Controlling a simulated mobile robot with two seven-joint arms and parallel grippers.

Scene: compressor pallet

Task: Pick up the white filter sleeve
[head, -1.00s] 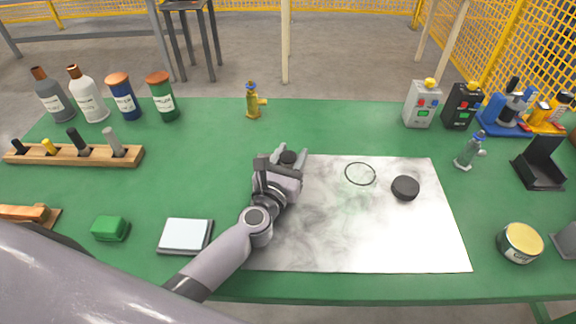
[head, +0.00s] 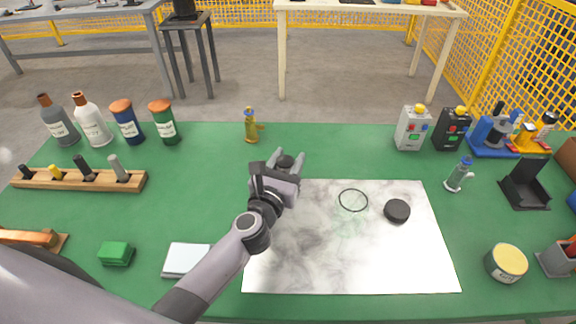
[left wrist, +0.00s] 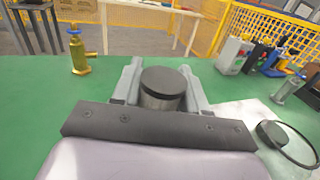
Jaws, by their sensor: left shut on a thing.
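My left gripper (head: 287,160) is shut on a short grey cylinder with a flat black top (left wrist: 164,88). In the left wrist view the cylinder stands upright between the two fingers (left wrist: 160,84). In the head view it shows as a dark disc (head: 286,161) between the fingertips, near the far left corner of the white marbled sheet (head: 350,260). I cannot make out a white sleeve; the cylinder's lower part is hidden by the gripper. My right gripper is not in view.
A thin black ring (head: 353,200) and a black puck (head: 397,211) lie on the sheet. A brass fitting (head: 251,127) stands behind the gripper. Bottles (head: 92,122) and a wooden rack (head: 80,180) are at left. The green table (head: 330,150) is clear behind the sheet.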

